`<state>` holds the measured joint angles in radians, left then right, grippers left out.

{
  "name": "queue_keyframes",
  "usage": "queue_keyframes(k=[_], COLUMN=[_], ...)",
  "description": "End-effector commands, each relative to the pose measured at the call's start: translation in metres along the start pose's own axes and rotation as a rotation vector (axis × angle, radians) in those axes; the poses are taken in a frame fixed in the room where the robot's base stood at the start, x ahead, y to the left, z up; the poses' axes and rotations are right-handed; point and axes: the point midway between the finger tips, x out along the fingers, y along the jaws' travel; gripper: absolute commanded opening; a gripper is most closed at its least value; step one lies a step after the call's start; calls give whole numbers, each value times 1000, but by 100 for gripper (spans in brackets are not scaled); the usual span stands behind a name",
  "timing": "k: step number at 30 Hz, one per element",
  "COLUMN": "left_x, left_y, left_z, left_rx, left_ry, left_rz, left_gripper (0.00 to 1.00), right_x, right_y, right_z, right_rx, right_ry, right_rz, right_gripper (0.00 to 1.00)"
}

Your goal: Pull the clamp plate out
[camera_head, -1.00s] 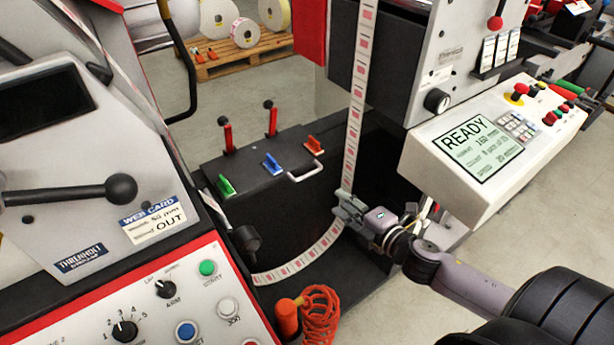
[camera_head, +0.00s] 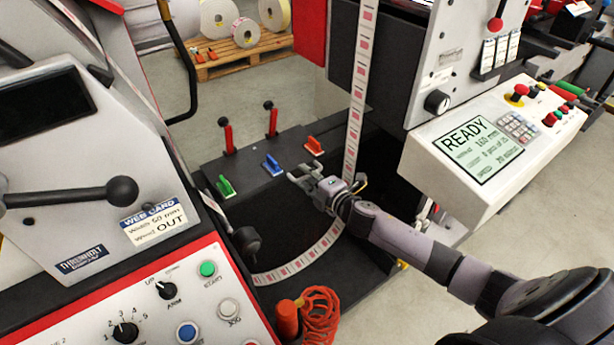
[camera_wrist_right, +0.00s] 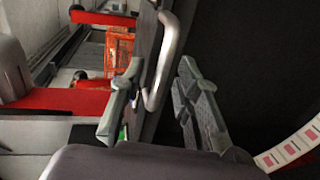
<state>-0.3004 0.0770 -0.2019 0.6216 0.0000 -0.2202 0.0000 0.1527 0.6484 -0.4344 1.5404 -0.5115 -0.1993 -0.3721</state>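The dark clamp plate (camera_head: 262,190) sits between the two machines, with small green, blue and orange clamps on its top. Its bare metal handle (camera_wrist_right: 168,60) shows in the right wrist view, standing off the plate's edge. My right gripper (camera_head: 304,172) is at the handle, hiding most of it in the head view. In the right wrist view the gripper (camera_wrist_right: 160,95) is open, with one finger on each side of the handle's lower end. I cannot tell whether either finger touches it. My left gripper is not in view.
The printed label web (camera_head: 355,110) hangs just behind my right gripper and loops below. Two red levers (camera_head: 228,138) stand at the plate's back. The control console (camera_head: 480,145) is close on the right. An orange coiled hose (camera_head: 319,315) sits in front.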

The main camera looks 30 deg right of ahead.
Motion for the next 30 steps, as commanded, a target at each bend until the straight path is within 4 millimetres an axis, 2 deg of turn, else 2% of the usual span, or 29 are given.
queue_keyframes(k=[10,23,30], left_x=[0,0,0], left_y=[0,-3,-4], left_z=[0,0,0], left_rx=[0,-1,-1], left_ry=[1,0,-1], left_rz=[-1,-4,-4], left_gripper=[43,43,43], right_x=[4,3,3], right_y=[0,0,0], right_z=[0,0,0], right_rx=[0,0,0], right_ry=[0,0,0], right_rz=[0,0,0], right_gripper=[29,0,0])
